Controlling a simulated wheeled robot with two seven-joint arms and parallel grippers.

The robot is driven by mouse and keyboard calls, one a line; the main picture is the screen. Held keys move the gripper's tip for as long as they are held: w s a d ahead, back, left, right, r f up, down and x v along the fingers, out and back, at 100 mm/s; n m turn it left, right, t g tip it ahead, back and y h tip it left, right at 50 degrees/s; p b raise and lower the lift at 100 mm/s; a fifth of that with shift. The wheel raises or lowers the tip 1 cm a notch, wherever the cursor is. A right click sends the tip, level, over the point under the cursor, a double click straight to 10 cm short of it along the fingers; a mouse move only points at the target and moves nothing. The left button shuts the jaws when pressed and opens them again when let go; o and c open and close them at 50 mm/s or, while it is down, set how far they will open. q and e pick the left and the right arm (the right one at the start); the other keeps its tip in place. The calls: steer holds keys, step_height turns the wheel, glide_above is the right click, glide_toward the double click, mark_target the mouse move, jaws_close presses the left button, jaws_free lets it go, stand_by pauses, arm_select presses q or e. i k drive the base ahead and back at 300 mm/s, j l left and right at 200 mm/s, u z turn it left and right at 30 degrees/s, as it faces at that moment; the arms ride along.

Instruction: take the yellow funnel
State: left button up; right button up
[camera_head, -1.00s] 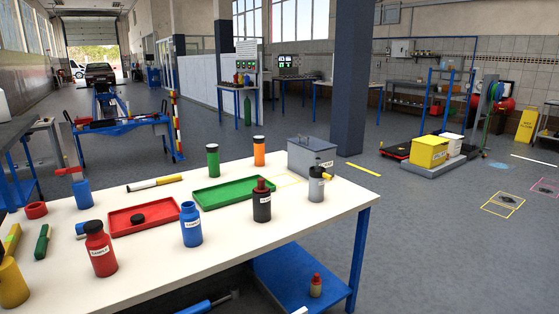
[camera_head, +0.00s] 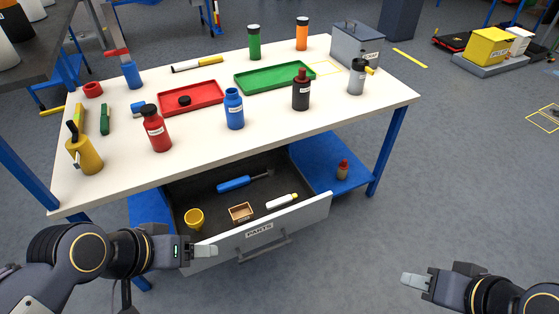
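The yellow funnel (camera_head: 194,219) appears as a small yellow cup-shaped thing at the left end of an open drawer (camera_head: 262,238) labelled PARTS, under the workbench. My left gripper (camera_head: 206,251) is near the drawer's front left corner, just in front of the funnel in the picture and apart from it. My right gripper (camera_head: 414,281) is over the floor to the right of the drawer, far from the funnel. Both look empty; the gap between their fingers cannot be made out.
The drawer also holds a blue screwdriver (camera_head: 234,184), a small wooden box (camera_head: 241,212) and a white tube (camera_head: 281,201). The workbench (camera_head: 340,115) above bears bottles, trays and a grey box. A small bottle (camera_head: 343,169) stands on the blue shelf (camera_head: 352,180).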

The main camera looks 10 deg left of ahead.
mark_target(194, 218)
steer(key=k+u, duration=0.1)
steer(key=u, duration=1.05)
